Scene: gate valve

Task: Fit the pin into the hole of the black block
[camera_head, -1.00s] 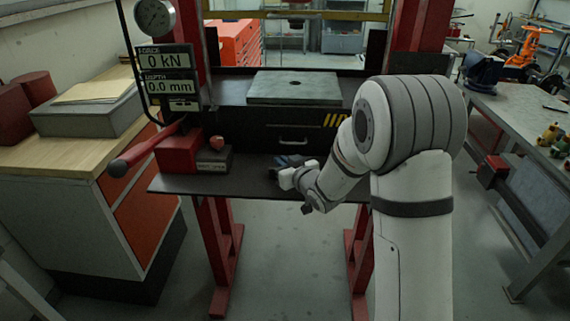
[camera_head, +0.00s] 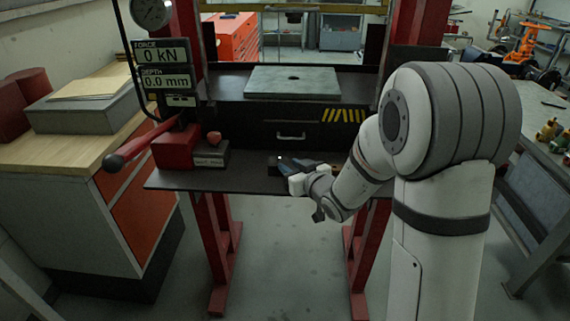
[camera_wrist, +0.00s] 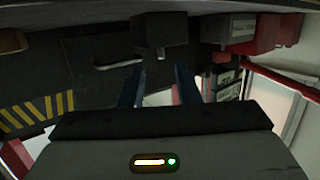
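A small black block (camera_head: 275,170) sits on the dark shelf under the press, just left of my gripper (camera_head: 287,161). A tiny bright tip, probably the pin (camera_head: 279,157), shows at the top of the block. In the wrist view, which looks upside down, the black block (camera_wrist: 161,30) lies beyond my fingertips, with a small light pin tip (camera_wrist: 160,53) at its edge. How deep the pin sits in the block is hidden.
The shelf (camera_head: 240,181) has a red base (camera_head: 174,150) and a small labelled block (camera_head: 211,155) at left. A drawer front with a handle (camera_head: 291,136) rises behind. The press plate (camera_head: 292,84) is above. Shelf in front of the labelled block is bare.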

